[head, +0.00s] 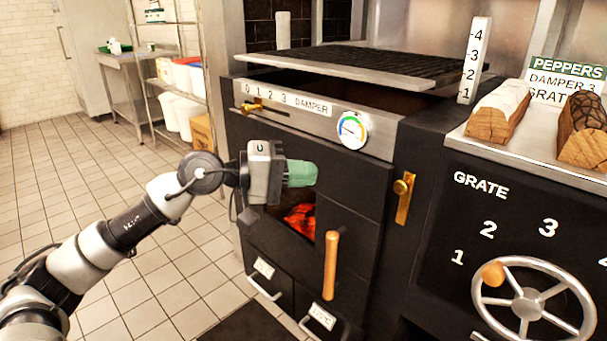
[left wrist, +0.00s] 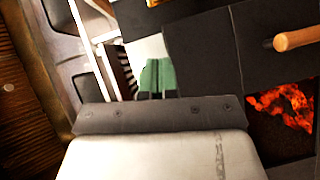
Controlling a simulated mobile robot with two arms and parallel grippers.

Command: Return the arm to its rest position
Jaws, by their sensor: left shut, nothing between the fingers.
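My left arm comes in from the left in the head view. Its gripper (head: 312,173) has green fingers that are shut and empty, held in front of the black oven (head: 350,195). The green fingers also show close together in the left wrist view (left wrist: 157,78), partly hidden behind the gripper body. Glowing embers (head: 301,219) show through the oven opening just below the gripper, and at the right of the left wrist view (left wrist: 285,107). My right gripper is not in view.
A wooden door handle (head: 331,265) sticks out below right of the gripper. A damper slider (head: 252,105) and a dial gauge (head: 353,130) are above. A grate wheel (head: 534,308) and split logs (head: 497,112) are at the right. The tiled floor (head: 90,180) at left is clear.

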